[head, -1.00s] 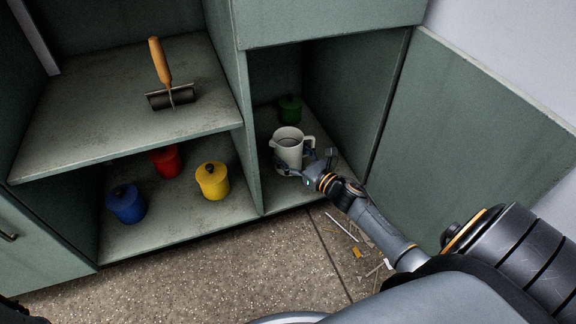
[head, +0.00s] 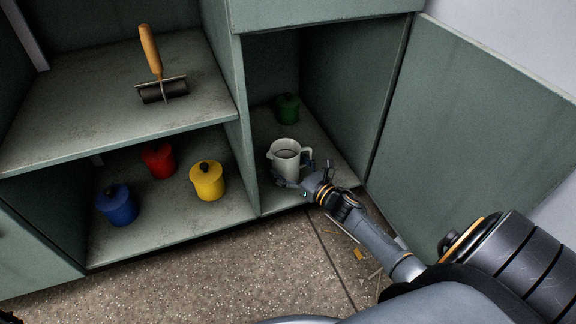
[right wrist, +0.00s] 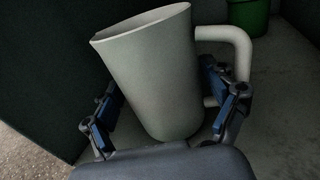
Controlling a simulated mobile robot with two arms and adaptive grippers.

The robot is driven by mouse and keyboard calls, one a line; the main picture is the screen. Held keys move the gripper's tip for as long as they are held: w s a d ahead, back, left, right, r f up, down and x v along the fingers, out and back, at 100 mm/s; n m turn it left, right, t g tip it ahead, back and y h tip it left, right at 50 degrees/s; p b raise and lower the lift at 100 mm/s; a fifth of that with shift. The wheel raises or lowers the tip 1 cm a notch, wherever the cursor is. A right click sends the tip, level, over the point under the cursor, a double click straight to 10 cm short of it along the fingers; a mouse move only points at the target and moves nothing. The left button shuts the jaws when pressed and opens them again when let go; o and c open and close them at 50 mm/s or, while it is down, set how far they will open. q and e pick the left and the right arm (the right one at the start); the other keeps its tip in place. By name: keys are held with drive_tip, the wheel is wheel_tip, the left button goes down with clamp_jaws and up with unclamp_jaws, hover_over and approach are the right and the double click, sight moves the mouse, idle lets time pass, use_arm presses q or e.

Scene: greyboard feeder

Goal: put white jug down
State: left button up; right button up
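The white jug (head: 284,160) is in the right lower compartment, near its front, and looks roughly upright in the head view. Its handle is on the right. My right gripper (head: 291,179) reaches in from the right, low on the jug. In the right wrist view the jug (right wrist: 155,75) fills the space between the fingers. The fingertips lie close against both sides, and the right finger is beside the handle. The gripper appears shut on it. The jug's base is partly hidden, so I cannot tell if it touches the compartment floor.
A green canister (head: 287,108) stands behind the jug. A divider (head: 243,120) separates this compartment from blue (head: 118,206), red (head: 159,161) and yellow (head: 207,181) canisters. A roller (head: 162,90) lies on the upper shelf. An open door panel (head: 470,130) is at right.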

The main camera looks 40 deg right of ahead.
idle(0.3)
drive_tip(key=shift+r, duration=0.15)
drive_tip(key=s+d+p, duration=0.1)
drive_tip(key=s+p, duration=0.4)
drive_tip(key=s, duration=0.7)
drive_tip(key=shift+d, duration=0.4)
drive_tip(key=shift+w+r, duration=0.1)
